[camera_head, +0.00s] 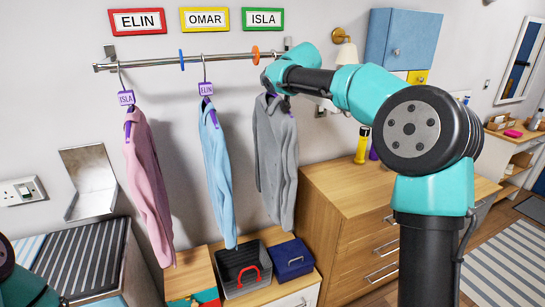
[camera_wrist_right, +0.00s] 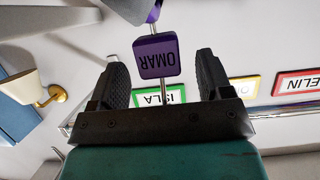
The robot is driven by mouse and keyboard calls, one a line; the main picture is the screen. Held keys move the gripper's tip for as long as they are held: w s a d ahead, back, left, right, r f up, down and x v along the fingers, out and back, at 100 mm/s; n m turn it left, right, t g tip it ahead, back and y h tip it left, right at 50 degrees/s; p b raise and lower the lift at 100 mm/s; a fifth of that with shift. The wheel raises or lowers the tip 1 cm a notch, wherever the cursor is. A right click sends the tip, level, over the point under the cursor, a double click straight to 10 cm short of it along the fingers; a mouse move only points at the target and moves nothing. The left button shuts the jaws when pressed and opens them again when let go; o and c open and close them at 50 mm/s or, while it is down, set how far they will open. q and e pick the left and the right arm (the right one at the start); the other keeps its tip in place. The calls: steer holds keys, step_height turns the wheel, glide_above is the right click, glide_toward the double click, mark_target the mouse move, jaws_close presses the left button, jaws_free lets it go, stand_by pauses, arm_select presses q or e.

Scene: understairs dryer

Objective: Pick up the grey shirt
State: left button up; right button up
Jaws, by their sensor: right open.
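The grey shirt (camera_head: 277,150) hangs on the rail (camera_head: 225,58), rightmost of three garments. Its hanger top is mostly hidden behind my right wrist in the head view. In the right wrist view a purple tag reading OMAR (camera_wrist_right: 156,56) hangs upside down on a metal hook (camera_wrist_right: 174,94). My right gripper (camera_wrist_right: 160,66) is open, with one black finger on each side of the tag and a visible gap to both. The shirt itself is not clear in that view. My left gripper is out of view.
A pink garment (camera_head: 149,185) tagged ISLA and a blue garment (camera_head: 216,165) tagged ELIN hang to the left. Name signs, including OMAR (camera_head: 205,19), are above the rail. A grey crate (camera_head: 236,285), a blue box (camera_head: 290,258) and a wooden dresser (camera_head: 340,195) stand below.

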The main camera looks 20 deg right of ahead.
steer(key=shift+x, duration=1.05)
steer(key=shift+c, duration=0.4)
jaws_close()
